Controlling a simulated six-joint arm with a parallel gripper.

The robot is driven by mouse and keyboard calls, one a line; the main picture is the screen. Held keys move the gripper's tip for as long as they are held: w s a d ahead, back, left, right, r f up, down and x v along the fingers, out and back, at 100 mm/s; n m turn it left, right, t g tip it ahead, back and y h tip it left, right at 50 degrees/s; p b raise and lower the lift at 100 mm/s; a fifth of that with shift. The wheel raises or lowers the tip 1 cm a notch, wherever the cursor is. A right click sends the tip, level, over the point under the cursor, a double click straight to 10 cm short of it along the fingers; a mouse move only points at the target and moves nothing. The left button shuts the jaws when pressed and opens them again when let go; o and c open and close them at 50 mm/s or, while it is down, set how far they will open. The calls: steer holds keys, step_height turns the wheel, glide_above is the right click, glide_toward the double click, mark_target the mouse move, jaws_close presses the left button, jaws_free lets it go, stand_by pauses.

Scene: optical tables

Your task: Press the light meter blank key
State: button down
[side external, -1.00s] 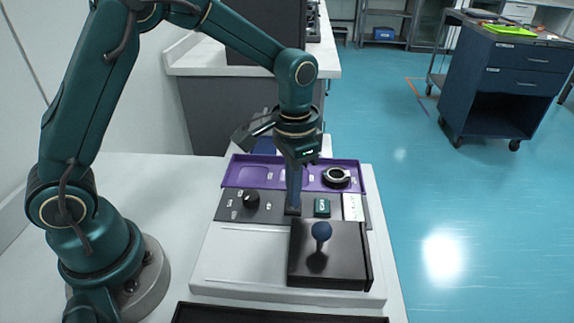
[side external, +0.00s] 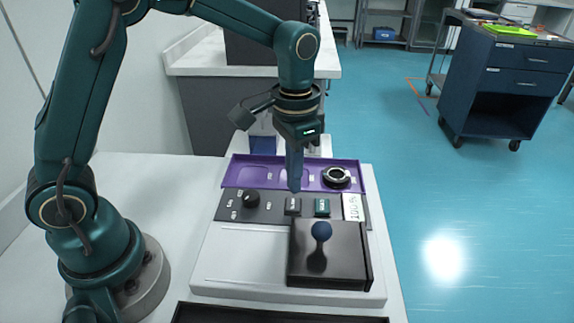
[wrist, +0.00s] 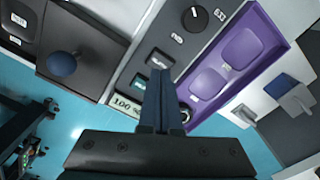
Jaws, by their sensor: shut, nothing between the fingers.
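The light meter panel (side external: 273,216) is a dark strip with a round knob (side external: 251,199), a dark key (side external: 292,206), a green key (side external: 322,207) and a white display (side external: 353,207) reading about "100 %". I cannot read the key labels surely, so I cannot tell which is the blank key. My gripper (side external: 294,190) is shut and empty, with its tips just above and behind the dark key, apart from it. In the wrist view, the fingers (wrist: 160,72) point toward the dark key (wrist: 160,58), and the green key (wrist: 138,82) lies beside them.
A purple tray (side external: 240,172) with a black ring (side external: 337,177) lies behind the panel. A black box (side external: 345,265) with a blue ball-topped knob (side external: 321,231) stands in front. A dark tray edge (side external: 270,315) is at the near side. White table is free on the left.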

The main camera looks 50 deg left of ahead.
steer(key=shift+r, duration=2.2)
step_height(320, 180, up, 5)
steer(key=t, duration=0.2)
glide_above(293, 203)
steer(key=s+a, duration=0.1)
steer(key=s, duration=0.1)
steer(key=s+a+r+n+t, duration=0.1)
steer(key=s+r+t, duration=0.15)
steer(key=s, duration=0.25)
steer(key=s+a+f+n+t, duration=0.1)
steer(key=s+f+n, duration=0.1)
steer(key=s+f, duration=0.2)
steer(key=s, duration=0.2)
steer(key=shift+s+f, duration=0.25)
steer(key=shift+s, duration=0.15)
